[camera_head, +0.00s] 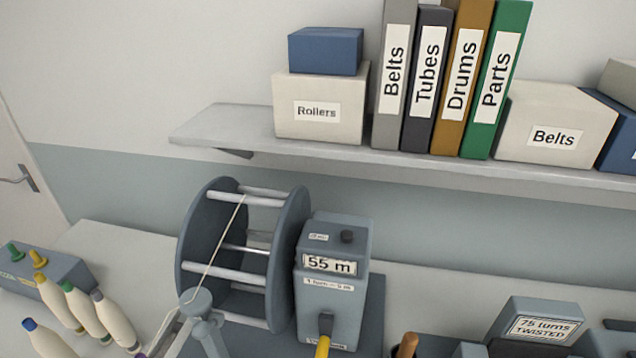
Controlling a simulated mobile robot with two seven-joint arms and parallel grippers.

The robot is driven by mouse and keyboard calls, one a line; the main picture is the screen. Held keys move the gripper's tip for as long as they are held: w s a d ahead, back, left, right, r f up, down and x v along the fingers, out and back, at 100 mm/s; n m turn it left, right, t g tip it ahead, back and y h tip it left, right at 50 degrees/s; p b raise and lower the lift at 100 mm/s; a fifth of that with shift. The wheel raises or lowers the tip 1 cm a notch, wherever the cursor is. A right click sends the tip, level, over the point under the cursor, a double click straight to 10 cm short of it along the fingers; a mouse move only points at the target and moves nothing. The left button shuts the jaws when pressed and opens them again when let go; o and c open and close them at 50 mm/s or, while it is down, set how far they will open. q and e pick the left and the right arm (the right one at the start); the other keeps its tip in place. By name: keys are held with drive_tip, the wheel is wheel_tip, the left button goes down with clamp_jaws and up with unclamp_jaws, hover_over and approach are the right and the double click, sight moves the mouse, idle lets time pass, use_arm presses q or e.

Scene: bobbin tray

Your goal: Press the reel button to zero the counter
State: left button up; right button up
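The reel (240,250) stands on the bench, a grey drum of two discs joined by bars. A pale thread runs over it. To its right is the grey counter box (330,295), whose display (330,265) reads "55 m". A dark round button (347,236) sits on top of the box, beside a small label (318,237) too small to read surely. The button is uncovered and nothing touches it. Whether it is pressed down cannot be told. A yellow handle (322,347) shows low on the box front. Neither of my grippers is in view.
A shelf (230,130) with boxes and binders hangs above and behind the reel. Several cream bobbins (85,312) lie at left by a grey block (45,270). A grey post (197,302) stands before the reel. A "75 turns TWISTED" box (540,318) is at right.

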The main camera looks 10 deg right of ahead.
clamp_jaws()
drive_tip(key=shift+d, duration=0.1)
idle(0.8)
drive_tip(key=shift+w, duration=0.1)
